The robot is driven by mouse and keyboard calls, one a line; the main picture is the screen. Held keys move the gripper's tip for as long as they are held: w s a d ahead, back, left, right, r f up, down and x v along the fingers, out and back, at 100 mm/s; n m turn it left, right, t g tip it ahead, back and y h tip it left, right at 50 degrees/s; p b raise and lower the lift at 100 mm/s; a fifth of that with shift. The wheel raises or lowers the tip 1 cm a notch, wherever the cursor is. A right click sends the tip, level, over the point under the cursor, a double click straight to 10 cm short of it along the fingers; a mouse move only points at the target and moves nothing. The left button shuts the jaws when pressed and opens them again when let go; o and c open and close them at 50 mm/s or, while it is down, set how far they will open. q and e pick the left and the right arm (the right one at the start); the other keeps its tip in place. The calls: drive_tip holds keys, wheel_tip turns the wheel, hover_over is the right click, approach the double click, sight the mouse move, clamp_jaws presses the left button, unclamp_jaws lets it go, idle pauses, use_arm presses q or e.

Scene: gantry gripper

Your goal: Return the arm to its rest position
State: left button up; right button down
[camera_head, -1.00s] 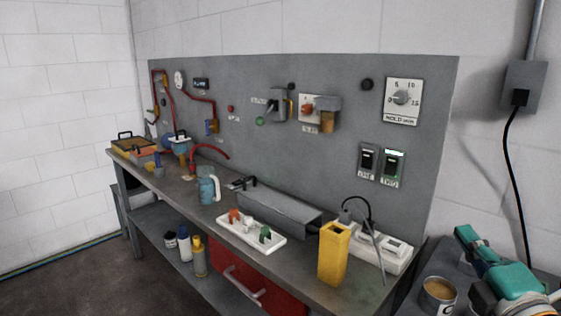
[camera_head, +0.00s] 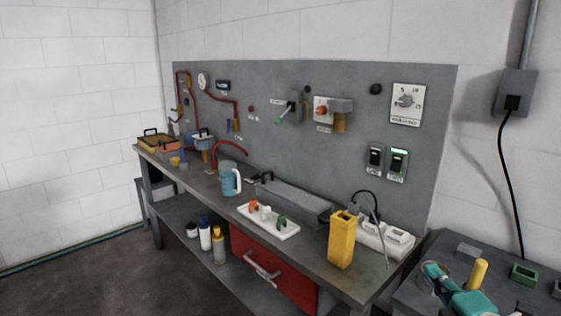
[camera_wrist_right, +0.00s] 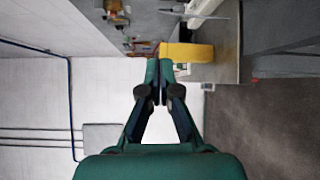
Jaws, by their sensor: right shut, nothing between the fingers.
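My right gripper (camera_head: 434,271) is low at the right of the head view, over the side table. It also shows in the right wrist view (camera_wrist_right: 159,72), where its two teal fingertips meet with nothing between them. The gripper is apart from the yellow box (camera_head: 342,240) on the bench, which shows beyond the fingertips in the wrist view (camera_wrist_right: 188,52). My left gripper is not in view.
The side table (camera_head: 415,275) holds a yellow cylinder (camera_head: 478,272) and a green box (camera_head: 524,274). A black cable hangs on the wall.

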drive_tip(key=s+a+f+m+g+y+p, duration=0.1)
drive_tip(key=s+a+f+m+g, duration=0.2)
drive_tip(key=f, duration=0.7)
drive_tip(key=a+f+m+g+y+p, duration=0.1)
drive_tip(key=a+f+g+p, duration=0.15)
drive_tip(key=a+f, duration=0.45)
drive_tip(key=s+a+f+m+g+p, duration=0.15)
drive_tip(key=f+g, duration=0.25)
drive_tip(key=f, duration=0.8)
drive_tip(key=s+a+f+m+g, duration=0.3)
drive_tip(key=s+f+m, duration=0.2)
drive_tip(key=s+m, duration=0.3)
drive_tip(key=s+a+f+m+g, duration=0.2)
drive_tip(key=s+f+m+g, duration=0.2)
drive_tip(key=s+f+m, duration=0.2)
drive_tip(key=s+m, duration=0.2)
drive_tip(key=s, duration=0.1)
drive_tip(key=shift+s+a+f+y, duration=0.2)
drive_tip(key=shift+s+a+y, duration=0.05)
drive_tip(key=shift+a+y, duration=0.15)
